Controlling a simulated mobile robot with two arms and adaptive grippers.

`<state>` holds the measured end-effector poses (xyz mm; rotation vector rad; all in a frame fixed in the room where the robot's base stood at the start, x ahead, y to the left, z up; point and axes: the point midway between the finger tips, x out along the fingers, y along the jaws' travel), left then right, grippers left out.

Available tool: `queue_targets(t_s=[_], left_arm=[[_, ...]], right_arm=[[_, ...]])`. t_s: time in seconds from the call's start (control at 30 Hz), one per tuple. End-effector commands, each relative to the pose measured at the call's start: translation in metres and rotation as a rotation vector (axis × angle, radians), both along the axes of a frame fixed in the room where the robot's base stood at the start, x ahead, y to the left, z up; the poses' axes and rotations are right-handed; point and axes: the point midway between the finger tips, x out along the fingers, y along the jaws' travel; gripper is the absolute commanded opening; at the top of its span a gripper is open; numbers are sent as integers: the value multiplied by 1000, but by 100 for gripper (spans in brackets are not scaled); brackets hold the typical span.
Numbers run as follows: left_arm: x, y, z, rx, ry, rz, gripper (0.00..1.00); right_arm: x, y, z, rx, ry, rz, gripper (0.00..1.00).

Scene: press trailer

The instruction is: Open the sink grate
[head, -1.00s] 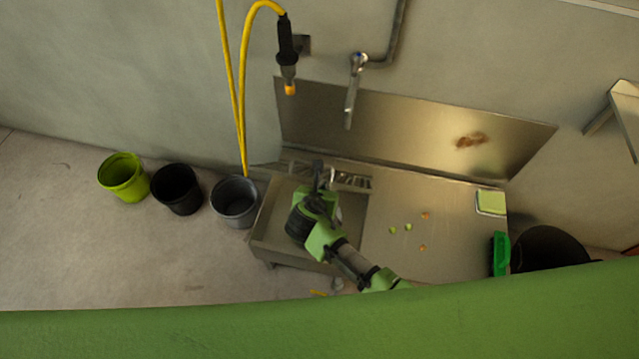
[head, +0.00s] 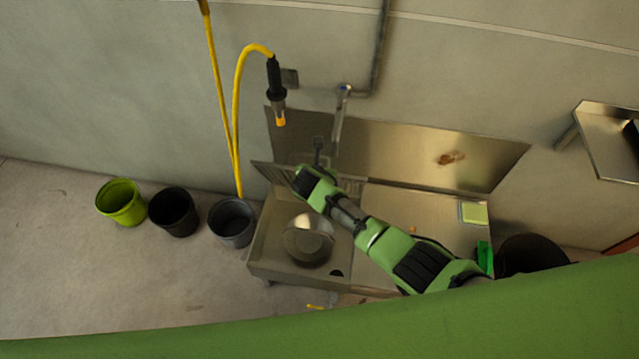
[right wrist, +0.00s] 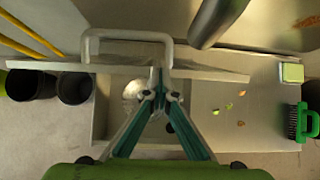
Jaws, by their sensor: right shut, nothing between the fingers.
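The metal sink grate (head: 349,185) is tilted up at the back of the sink, near the backsplash, in the head view. In the right wrist view the grate (right wrist: 210,73) shows nearly edge-on as a thin panel, with a pale loop-shaped bar (right wrist: 128,35) above it. The sink basin (head: 268,245) is uncovered in front, with a round metal bowl (head: 308,240) inside. My right gripper (right wrist: 160,78) is shut and empty, its fingertips at the grate's edge; I cannot tell if they touch. In the head view this gripper (head: 318,147) is mostly hidden by its arm. My left gripper is not in view.
A tap (head: 340,115) and a sprayer (head: 277,92) on a yellow hose hang above the sink. Buckets (head: 173,213) stand on the floor at left. The right counter holds a sponge (head: 473,212) and a green brush (head: 485,256).

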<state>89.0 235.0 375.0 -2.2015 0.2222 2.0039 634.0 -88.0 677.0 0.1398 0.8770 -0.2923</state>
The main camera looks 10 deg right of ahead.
Motion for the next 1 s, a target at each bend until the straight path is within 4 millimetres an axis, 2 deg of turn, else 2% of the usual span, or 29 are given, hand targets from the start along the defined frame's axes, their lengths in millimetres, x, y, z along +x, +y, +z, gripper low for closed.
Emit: queue_targets(t_s=[0.13,0.33,1.0], left_arm=[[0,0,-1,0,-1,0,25],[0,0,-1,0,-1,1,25],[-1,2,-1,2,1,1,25]], right_arm=[[14,-8,2,-3,8,-4,0],[23,-12,7,-3,10,-5,0],[23,-11,13,-3,6,-3,0]])
